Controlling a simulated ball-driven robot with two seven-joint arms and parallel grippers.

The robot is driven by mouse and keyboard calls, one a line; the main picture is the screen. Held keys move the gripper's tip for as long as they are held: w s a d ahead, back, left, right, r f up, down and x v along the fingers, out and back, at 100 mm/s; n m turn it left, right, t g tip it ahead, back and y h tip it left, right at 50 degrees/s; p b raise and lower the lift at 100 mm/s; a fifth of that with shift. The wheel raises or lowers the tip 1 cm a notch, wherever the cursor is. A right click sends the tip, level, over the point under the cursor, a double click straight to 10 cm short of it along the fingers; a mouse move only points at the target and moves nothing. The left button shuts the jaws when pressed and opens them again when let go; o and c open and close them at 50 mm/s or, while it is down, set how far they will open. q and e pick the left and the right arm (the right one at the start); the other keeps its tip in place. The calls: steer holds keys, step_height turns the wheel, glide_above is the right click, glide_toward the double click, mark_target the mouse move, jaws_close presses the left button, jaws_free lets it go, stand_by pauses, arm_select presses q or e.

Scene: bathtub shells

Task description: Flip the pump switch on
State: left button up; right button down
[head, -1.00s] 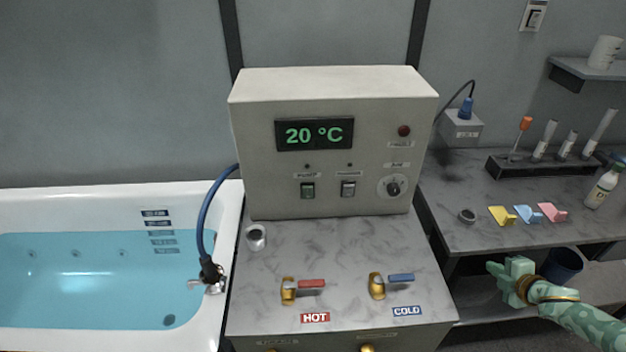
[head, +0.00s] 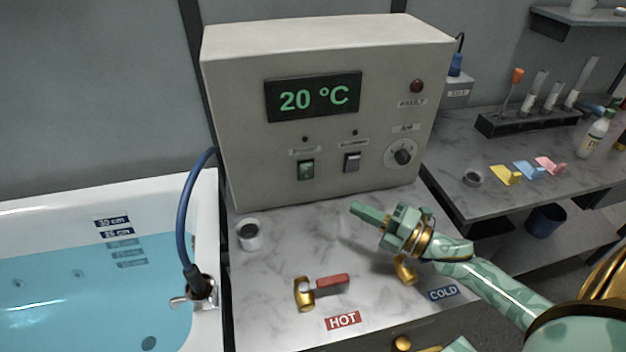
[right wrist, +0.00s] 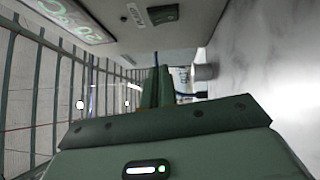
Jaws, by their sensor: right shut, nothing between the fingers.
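The pump switch (head: 306,170) is the left of two rocker switches on the front of the beige control box (head: 232,120). Its rocker is dark green, and a small dark lamp (head: 305,139) sits above it. In the right wrist view a green rocker switch (right wrist: 165,14) shows at the top, beside a label. My right gripper (head: 357,211) is shut and empty. It hangs over the counter in front of the box, below and right of the pump switch, apart from it. Its closed fingers (right wrist: 156,88) also show in the right wrist view.
A second switch (head: 352,162) and a knob (head: 403,156) are to the right. The red HOT lever (head: 333,283) stands on the counter; my right gripper partly hides the COLD valve (head: 406,272).

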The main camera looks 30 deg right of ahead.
arm_select(q)
steer(key=shift+w+r, duration=0.1)
steer(key=shift+w, duration=0.1)
arm_select(e)
glide_toward(302, 169)
steer(key=a, duration=0.4)
steer(key=w, duration=0.3)
steer(key=w+d, duration=0.1)
steer(key=w, duration=0.1)
steer(key=shift+r, duration=0.3)
arm_select(q)
steer(key=shift+w+a, duration=0.15)
steer(key=shift+a, duration=0.05)
